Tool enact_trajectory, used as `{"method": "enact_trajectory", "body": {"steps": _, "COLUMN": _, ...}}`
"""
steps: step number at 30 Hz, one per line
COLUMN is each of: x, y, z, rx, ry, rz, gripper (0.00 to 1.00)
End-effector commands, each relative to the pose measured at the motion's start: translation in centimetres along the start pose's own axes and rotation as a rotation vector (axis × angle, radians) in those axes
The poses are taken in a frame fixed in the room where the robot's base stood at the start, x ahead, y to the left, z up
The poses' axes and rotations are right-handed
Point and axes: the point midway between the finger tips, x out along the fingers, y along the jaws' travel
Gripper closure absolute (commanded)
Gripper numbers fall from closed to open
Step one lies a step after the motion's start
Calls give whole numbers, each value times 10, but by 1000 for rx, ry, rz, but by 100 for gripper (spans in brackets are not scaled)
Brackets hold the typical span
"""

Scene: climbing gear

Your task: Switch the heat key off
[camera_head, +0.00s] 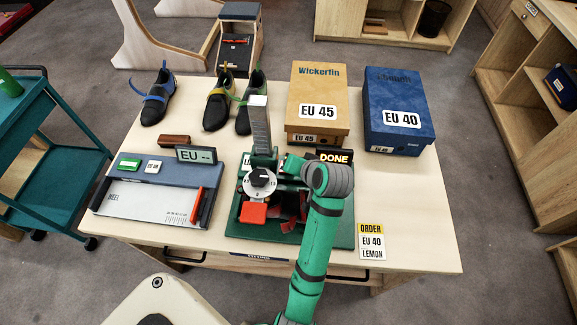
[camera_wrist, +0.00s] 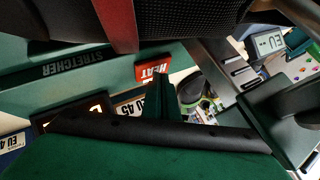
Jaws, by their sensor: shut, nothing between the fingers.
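The heat key is a small red block lettered HEAT (camera_wrist: 153,70) in the middle of the wrist view, by the green body lettered STRETCHER (camera_wrist: 75,65). In the head view a red block (camera_head: 252,213) sits at the front left of the green stretcher (camera_head: 340,235); no lettering is readable on it, so I cannot tell if it is the same key. My gripper (camera_wrist: 157,85) is shut and empty, its narrow green tip close below the key in the wrist picture. I cannot tell whether they touch. In the head view my wrist hides part of the stretcher, and the fingertips are unclear.
A lit DONE sign (camera_head: 334,157) stands behind my wrist. The stretcher has a white dial (camera_head: 262,180) and a grey upright post (camera_head: 259,125). A measuring board (camera_head: 150,200) lies left, shoes (camera_head: 217,105) and two shoe boxes (camera_head: 318,95) behind. The table's right front is mostly clear.

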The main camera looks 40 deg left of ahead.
Motion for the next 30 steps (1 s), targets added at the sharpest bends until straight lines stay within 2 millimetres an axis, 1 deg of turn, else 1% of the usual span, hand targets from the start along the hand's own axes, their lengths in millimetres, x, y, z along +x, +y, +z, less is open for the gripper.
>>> {"method": "enact_trajectory", "body": {"steps": 14, "x": 1, "y": 1, "z": 1, "rx": 0, "ry": 0, "rz": 0, "gripper": 100}}
{"method": "enact_trajectory", "body": {"steps": 24, "x": -6, "y": -4, "z": -5, "rx": 0, "ry": 0, "rz": 0, "gripper": 100}}
{"method": "enact_trajectory", "body": {"steps": 30, "x": -6, "y": -5, "z": -5, "rx": 0, "ry": 0, "rz": 0, "gripper": 100}}
